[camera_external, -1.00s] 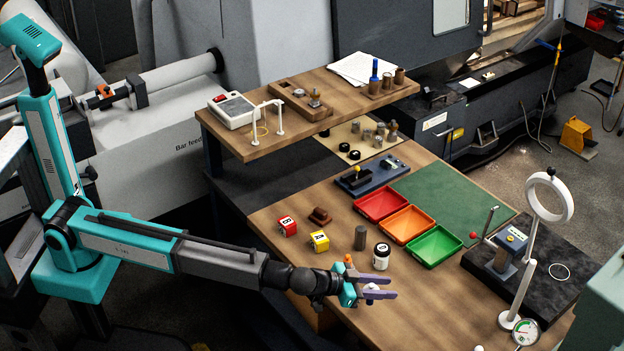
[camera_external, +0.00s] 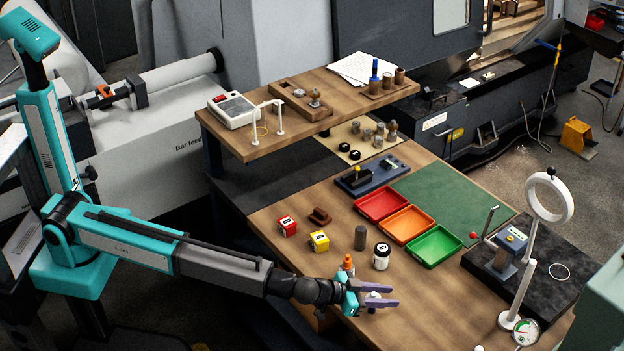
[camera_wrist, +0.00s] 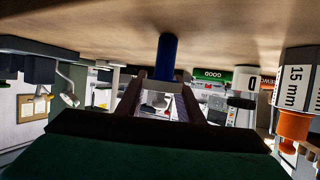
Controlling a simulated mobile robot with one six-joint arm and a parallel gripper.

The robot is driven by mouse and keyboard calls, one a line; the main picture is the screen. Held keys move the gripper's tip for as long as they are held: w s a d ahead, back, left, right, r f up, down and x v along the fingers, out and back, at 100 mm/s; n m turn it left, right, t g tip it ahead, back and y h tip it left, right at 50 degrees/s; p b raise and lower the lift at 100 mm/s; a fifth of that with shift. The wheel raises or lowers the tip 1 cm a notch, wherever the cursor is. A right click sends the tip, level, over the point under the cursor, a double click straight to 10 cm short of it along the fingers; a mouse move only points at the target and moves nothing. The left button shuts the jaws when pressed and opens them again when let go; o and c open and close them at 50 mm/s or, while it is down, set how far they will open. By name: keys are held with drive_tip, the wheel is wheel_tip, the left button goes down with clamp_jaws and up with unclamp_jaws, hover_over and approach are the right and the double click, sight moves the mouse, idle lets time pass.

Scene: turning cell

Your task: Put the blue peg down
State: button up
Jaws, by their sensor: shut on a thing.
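My gripper (camera_external: 380,300) is low over the front part of the wooden bench, its purple fingers closed around a piece with a whitish round end (camera_external: 374,295). In the wrist view, which looks upside down, my gripper (camera_wrist: 160,88) has the blue peg (camera_wrist: 167,55) between its fingers. The peg's blue shaft reaches to the bench top (camera_wrist: 90,25) there, close to or touching it; I cannot tell which. The peg looks about upright. Its blue shaft is hidden by the fingers in the external view.
Red (camera_external: 380,204), orange (camera_external: 407,224) and green (camera_external: 434,246) trays lie farther back. Bare bench is to my gripper's right.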

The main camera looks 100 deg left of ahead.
drive_tip(key=shift+f, duration=0.1)
drive_tip(key=o, duration=1.2)
drive_tip(key=b+v, duration=0.3)
drive_tip(key=v, duration=0.7)
drive_tip(key=shift+s+d, duration=0.15)
drive_tip(key=shift+s, duration=0.1)
drive_tip(key=shift+s+d+r+b, duration=0.25)
drive_tip(key=shift+s+r+b, duration=0.1)
drive_tip(key=shift+s+r, duration=0.25)
drive_tip(key=shift+f, duration=0.1)
